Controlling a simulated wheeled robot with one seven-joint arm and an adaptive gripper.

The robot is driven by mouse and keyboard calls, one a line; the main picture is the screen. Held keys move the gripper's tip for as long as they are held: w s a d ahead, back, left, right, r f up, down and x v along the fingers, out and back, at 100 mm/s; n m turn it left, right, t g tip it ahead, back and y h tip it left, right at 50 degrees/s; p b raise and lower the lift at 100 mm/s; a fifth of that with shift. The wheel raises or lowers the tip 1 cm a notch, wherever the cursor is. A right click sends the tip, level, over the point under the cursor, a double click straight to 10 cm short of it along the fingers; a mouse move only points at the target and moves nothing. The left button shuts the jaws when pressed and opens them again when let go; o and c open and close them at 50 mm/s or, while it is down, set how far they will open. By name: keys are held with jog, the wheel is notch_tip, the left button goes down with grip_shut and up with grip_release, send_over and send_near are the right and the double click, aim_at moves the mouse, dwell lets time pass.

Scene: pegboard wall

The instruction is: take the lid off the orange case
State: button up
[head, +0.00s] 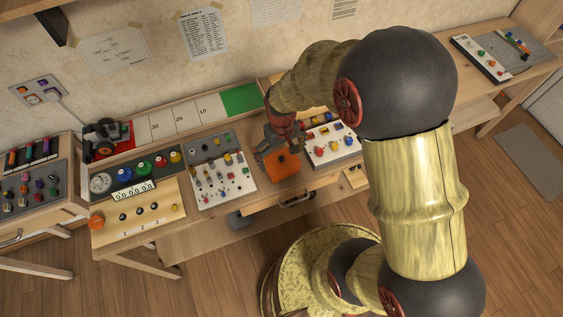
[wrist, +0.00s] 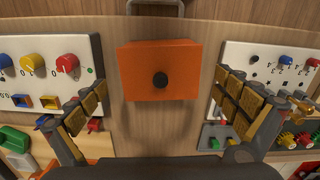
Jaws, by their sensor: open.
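The orange case (head: 283,165) sits on the wooden table between two white panels. I cannot make out a seam between lid and case. My gripper (head: 278,150) is above the case. In the wrist view my gripper (wrist: 160,88) is open, one finger to each side of the case, apart from it, with nothing between them. In the head view my gripper partly covers the case.
A white panel with knobs (wrist: 40,68) lies left of the case in the wrist view, and another white panel (wrist: 285,65) lies right. Both are close to my fingers. A metal handle (wrist: 155,4) is at the top edge. Bare wood surrounds the case.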

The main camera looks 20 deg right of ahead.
jog(key=shift+f, duration=0.4)
jog(key=shift+c, duration=0.9)
jog(key=c, duration=1)
jog(key=shift+s, duration=0.15)
jog(key=c, duration=0.5)
jog(key=shift+f, duration=0.1)
jog(key=shift+c, duration=0.2)
